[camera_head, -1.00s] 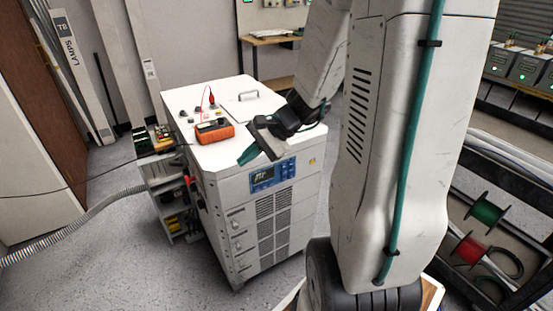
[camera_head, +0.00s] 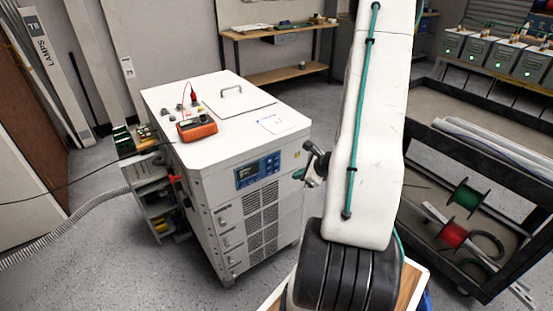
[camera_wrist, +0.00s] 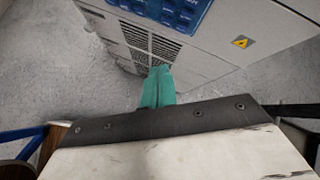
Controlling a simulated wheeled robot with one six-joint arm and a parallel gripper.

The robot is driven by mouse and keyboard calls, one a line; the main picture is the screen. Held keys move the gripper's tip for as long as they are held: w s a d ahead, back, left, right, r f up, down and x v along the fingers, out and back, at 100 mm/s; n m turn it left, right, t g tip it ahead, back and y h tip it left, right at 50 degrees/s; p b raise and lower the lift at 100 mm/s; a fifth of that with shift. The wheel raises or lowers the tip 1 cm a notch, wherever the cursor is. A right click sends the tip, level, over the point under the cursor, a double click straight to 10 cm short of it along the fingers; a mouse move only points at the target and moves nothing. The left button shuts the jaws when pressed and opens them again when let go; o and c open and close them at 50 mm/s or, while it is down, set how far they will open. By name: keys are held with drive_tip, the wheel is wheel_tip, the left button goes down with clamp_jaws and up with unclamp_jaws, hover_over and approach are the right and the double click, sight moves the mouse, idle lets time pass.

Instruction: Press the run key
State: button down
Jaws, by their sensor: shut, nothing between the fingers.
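The white cabinet (camera_head: 225,128) stands on the floor left of my arm. Its front carries a blue control panel (camera_head: 257,170) with a small dark display and several keys. In the wrist view the keypad part of the panel (camera_wrist: 168,10) is at the top edge, partly cut off. The run key cannot be picked out among the keys. My gripper (camera_wrist: 158,86) is shut and empty, its teal fingers together, below the panel in the picture and apart from it. In the head view my gripper (camera_head: 311,178) is right of the cabinet front, partly hidden by my arm.
An orange meter (camera_head: 197,128) with a red lead lies on the cabinet top. A grey hose (camera_head: 75,220) runs left. A dark cart with wire spools (camera_head: 466,197) stands right. A wooden bench (camera_head: 280,30) is behind. Floor before the cabinet is clear.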

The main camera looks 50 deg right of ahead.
drive_tip(key=shift+w, duration=0.15)
drive_tip(key=w+d, duration=0.2)
drive_tip(key=w, duration=0.6)
drive_tip(key=shift+w, duration=0.15)
drive_tip(key=shift+w, duration=0.1)
idle(1.8)
drive_tip(key=shift+w+d, duration=0.1)
drive_tip(key=shift+w, duration=0.2)
drive_tip(key=shift+w, duration=0.35)
idle(0.6)
drive_tip(key=shift+s, duration=0.75)
drive_tip(key=shift+s, duration=0.1)
drive_tip(key=shift+s+a, duration=0.25)
drive_tip(key=shift+s, duration=0.55)
drive_tip(key=shift+s+a, duration=0.2)
drive_tip(key=shift+s, duration=0.55)
drive_tip(key=shift+s+a, duration=0.25)
drive_tip(key=shift+s, duration=0.55)
